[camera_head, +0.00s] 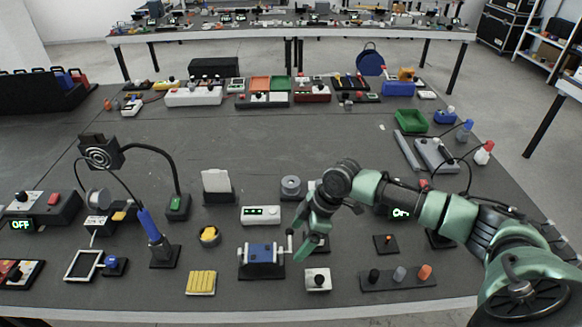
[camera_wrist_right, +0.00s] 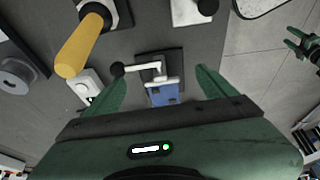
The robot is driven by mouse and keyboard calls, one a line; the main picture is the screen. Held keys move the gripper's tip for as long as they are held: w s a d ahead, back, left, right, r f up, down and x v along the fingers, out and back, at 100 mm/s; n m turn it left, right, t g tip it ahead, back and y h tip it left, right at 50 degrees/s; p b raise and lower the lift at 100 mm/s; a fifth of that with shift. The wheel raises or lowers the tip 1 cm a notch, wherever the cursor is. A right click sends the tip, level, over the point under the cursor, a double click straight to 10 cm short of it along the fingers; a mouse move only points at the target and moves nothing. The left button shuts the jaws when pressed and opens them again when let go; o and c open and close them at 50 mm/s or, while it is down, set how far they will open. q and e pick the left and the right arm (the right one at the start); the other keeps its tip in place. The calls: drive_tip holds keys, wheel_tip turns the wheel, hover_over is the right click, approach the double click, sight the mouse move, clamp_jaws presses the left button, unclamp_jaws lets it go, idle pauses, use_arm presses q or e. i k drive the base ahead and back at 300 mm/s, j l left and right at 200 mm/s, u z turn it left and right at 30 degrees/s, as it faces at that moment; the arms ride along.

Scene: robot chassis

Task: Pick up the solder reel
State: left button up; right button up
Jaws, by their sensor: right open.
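A grey reel-like ring (camera_head: 290,186) with a central hole looks like the solder reel. It lies on a dark base in mid-table, just beyond my right gripper, and also shows at the left edge of the right wrist view (camera_wrist_right: 15,76). A second grey spool (camera_head: 97,198) stands at the left by the soldering gear; I cannot be sure which one is meant. My right gripper (camera_head: 304,251) is open and empty, pointing down beside the blue vise (camera_head: 262,254). The vise shows between its fingers (camera_wrist_right: 160,90). A green gripper, apparently my left (camera_wrist_right: 303,45), shows at the wrist view's right edge.
A yellow-orange handle (camera_wrist_right: 80,45) stands close to the right gripper. A white meter (camera_head: 261,215) lies between the ring and the vise. A white box with a black knob (camera_head: 317,280) and a three-knob strip (camera_head: 398,280) sit near the front edge. The table's middle back is clear.

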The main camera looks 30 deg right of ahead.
sight(289, 189)
drive_tip(key=i+l, duration=0.65)
drive_tip(key=i, duration=0.2)
